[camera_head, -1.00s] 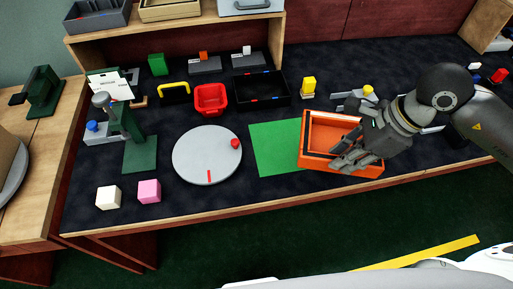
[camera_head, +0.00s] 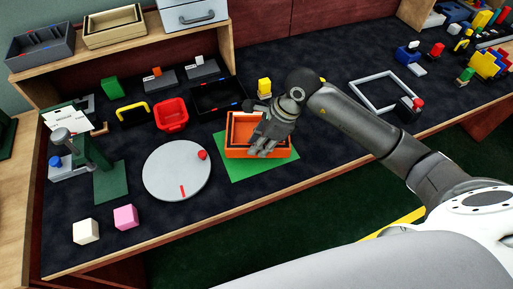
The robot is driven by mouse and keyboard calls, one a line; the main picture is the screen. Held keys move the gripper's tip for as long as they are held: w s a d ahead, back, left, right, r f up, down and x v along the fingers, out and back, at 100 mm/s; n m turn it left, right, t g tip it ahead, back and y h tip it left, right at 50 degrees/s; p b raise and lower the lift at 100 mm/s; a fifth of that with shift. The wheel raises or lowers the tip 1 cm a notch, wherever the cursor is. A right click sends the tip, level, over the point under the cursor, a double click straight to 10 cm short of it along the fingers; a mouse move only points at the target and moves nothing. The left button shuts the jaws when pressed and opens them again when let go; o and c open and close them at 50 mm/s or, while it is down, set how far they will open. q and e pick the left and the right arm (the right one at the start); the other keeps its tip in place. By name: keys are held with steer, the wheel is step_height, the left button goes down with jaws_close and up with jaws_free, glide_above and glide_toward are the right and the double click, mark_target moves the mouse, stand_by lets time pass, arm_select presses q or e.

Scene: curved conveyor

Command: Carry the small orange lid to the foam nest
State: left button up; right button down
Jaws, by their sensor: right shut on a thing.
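An orange open tray-like piece (camera_head: 284,148) with raised walls sits over the back part of a green mat (camera_head: 240,170). I cannot tell whether this piece is the small orange lid. My right gripper (camera_head: 262,146) is shut on its right part, and the fingers hide that part. I cannot tell whether the tray touches the mat. A small orange block (camera_head: 157,71) stands on a grey holder at the back. I do not make out anything that is clearly a foam nest. My left gripper is not in view.
Left of the mat is a round grey disc (camera_head: 165,172) with a red knob. Behind are a red bin (camera_head: 172,121), a black tray (camera_head: 205,108) and a yellow block (camera_head: 264,85). White and pink cubes stand at front left. A grey frame (camera_head: 363,88) lies right.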

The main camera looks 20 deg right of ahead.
steer(key=shift+w+a+f, duration=0.3)
steer(key=shift+w+f, duration=0.2)
steer(key=shift+f, duration=0.15)
steer(key=shift+f+p, duration=0.5)
steer(key=shift+f, duration=1)
steer(key=shift+f, duration=0.1)
steer(key=c, duration=1.8)
jaws_free()
steer(key=shift+f, duration=0.1)
steer(key=o, duration=0.5)
